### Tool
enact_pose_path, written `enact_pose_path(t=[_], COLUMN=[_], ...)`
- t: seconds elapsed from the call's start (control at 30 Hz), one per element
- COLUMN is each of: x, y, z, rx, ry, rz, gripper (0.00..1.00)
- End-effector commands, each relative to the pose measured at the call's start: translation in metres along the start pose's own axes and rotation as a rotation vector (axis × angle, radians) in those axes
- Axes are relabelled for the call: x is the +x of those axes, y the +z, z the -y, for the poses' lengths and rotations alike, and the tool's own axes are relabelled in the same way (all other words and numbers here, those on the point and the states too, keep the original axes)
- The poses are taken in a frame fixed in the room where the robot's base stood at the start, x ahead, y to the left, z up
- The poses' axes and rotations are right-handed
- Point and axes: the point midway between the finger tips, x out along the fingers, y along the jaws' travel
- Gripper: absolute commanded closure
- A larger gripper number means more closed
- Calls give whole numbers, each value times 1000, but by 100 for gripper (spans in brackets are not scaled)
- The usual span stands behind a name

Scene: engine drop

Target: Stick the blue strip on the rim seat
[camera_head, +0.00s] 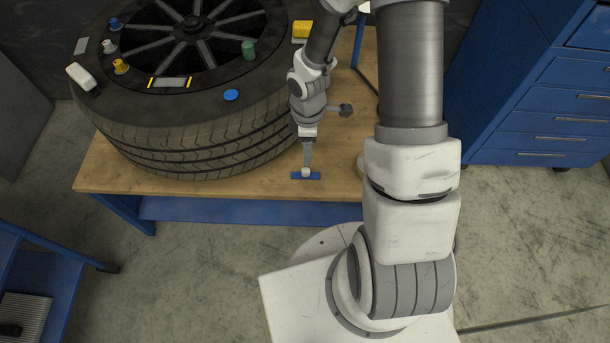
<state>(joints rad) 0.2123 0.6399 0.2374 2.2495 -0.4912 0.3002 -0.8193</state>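The blue strip (314,177) lies near the front edge of the wooden bench, with a small pale piece at its middle. My gripper (306,168) points straight down at that middle piece, its tip touching it or just above it. The fingers overlap from this angle, so I cannot tell whether they are closed on it. The rim seat appears to be the grey patch (171,83) between two yellow marks, on the near side of the wheel (190,138). It is bare. The wheel lies flat on the bench, to the left of my gripper.
The bench (230,183) ends just in front. Blue drawers (560,125) stand right.

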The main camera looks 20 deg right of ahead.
Motion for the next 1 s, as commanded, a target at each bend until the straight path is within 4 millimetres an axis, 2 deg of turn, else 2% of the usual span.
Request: enact_pose_path(t=[0.03, 0.2, 0.3, 0.57, 0.87, 1.0], x=[18, 49, 60, 72, 114, 116], y=[0, 0, 0, 0, 0, 0], z=[1, 0, 0, -1, -4, -4], rx=[-1, -1, 0, 1, 0, 1], ry=[-3, -1, 0, 1, 0, 1], rz=[2, 1, 1, 1, 1, 1], gripper=[40, 40, 40, 40, 40, 40])
